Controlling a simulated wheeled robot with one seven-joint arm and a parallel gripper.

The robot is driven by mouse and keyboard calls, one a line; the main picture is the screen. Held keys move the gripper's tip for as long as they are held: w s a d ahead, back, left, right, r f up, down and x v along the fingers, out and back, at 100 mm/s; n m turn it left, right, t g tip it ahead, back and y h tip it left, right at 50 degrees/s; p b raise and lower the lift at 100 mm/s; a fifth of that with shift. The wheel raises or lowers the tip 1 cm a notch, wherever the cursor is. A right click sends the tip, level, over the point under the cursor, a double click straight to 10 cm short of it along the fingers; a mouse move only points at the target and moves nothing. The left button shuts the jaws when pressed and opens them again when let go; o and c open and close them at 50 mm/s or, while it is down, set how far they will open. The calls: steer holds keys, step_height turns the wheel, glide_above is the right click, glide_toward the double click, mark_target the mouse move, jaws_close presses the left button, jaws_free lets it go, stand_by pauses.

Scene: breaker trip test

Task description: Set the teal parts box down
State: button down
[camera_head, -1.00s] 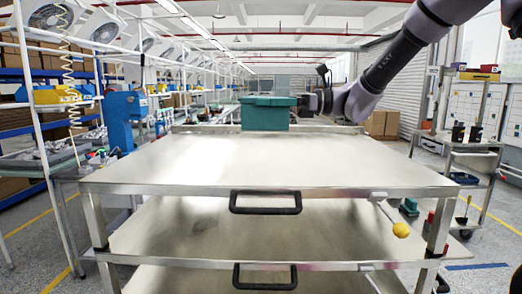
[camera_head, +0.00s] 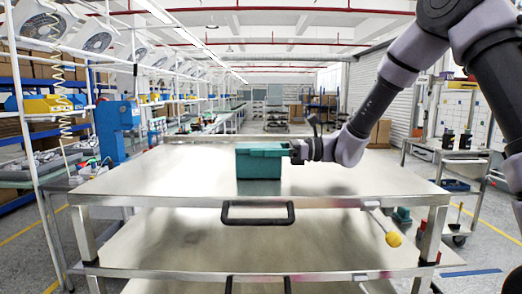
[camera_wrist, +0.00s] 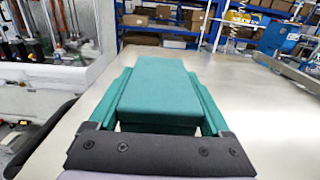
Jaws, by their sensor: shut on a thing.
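The teal parts box (camera_head: 260,166) is at the middle of the steel cart's top shelf (camera_head: 180,180) in the head view. It is upright, and its underside looks at or very near the shelf surface; I cannot tell for certain that it touches. My gripper (camera_head: 298,151) reaches in from the right and is shut on the box's right side. In the wrist view the box (camera_wrist: 160,90) fills the middle, its flat lid facing up, with the dark gripper body (camera_wrist: 160,153) close along its near edge.
The shelf is bare around the box. A black handle (camera_head: 257,213) is on the cart's front edge, with a yellow knob (camera_head: 393,239) hanging at the right. A blue machine (camera_head: 118,130) stands at left, and another cart (camera_head: 450,150) at right.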

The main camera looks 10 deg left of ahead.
jaws_free()
steer(key=shift+f, duration=0.15)
steer(key=v, duration=1.2)
steer(key=shift+r, duration=0.25)
steer(key=s+d+n+h, duration=0.2)
steer(key=s+d+r+n+h, duration=0.1)
steer(key=s+d+h, duration=0.1)
steer(key=s, duration=0.1)
steer(key=shift+s+d+r+n, duration=0.2)
steer(key=shift+d+r+n, duration=0.05)
steer(key=shift+n, duration=0.15)
steer(key=s+d+h, duration=0.1)
steer(key=d, duration=0.1)
steer(key=s+d+n+t+h, duration=0.1)
steer(key=d, duration=0.1)
steer(key=s+d+n+t+h, duration=0.1)
steer(key=d, duration=0.1)
steer(key=shift+s+r+h, duration=0.15)
steer(key=shift+s+h, duration=0.15)
steer(key=shift+s, duration=0.1)
steer(key=s+d+r+n+t+h, duration=0.2)
steer(key=s+d+t+h, duration=0.1)
steer(key=d, duration=0.6)
steer(key=s+d+r+n+t+h, duration=0.2)
steer(key=d+t+h, duration=0.3)
steer(key=d, duration=0.5)
steer(key=shift+s+d+r+n+t, duration=0.2)
steer(key=shift+s+n+t, duration=0.35)
steer(key=shift+n+t, duration=0.05)
